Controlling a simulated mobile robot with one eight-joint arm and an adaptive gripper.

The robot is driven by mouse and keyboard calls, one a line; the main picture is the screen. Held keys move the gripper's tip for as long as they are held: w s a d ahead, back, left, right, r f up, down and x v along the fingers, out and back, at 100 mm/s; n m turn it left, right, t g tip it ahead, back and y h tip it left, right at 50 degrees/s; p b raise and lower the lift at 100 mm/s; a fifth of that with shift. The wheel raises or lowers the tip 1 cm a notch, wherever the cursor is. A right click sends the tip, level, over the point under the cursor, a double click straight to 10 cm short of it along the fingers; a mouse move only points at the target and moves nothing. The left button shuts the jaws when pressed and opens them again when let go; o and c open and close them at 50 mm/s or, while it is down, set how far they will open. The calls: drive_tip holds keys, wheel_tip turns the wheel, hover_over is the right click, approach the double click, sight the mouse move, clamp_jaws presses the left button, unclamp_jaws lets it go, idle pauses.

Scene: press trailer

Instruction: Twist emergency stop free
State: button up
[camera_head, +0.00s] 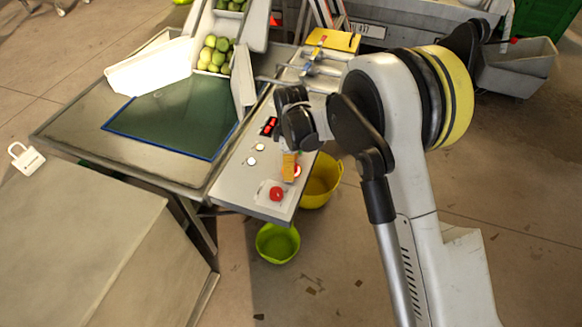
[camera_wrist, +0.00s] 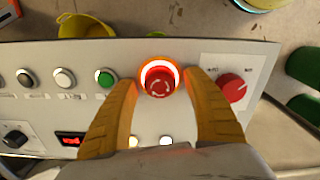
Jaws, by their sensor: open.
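The emergency stop (camera_wrist: 158,84) is a round red mushroom button with arrow marks and a glowing orange-white ring, set in the light grey control panel (camera_wrist: 190,53). My gripper (camera_wrist: 162,80) is open, with one orange finger on each side of the button in the wrist view. I cannot tell whether the fingers touch it. In the head view, my gripper (camera_head: 290,166) is over the panel's near part, and the lit edge of the emergency stop (camera_head: 297,171) shows beside it, mostly hidden.
A red rotary knob (camera_wrist: 231,87) on a white plate sits close right of the right finger. A yellow bucket (camera_head: 321,183) and a green bowl (camera_head: 278,243) stand on the floor.

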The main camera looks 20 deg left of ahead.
drive_tip(key=c, duration=1.2)
drive_tip(key=shift+m, duration=0.3)
drive_tip(key=m, duration=0.3)
drive_tip(key=shift+m+b, duration=0.35)
drive_tip(key=shift+m, duration=1.65)
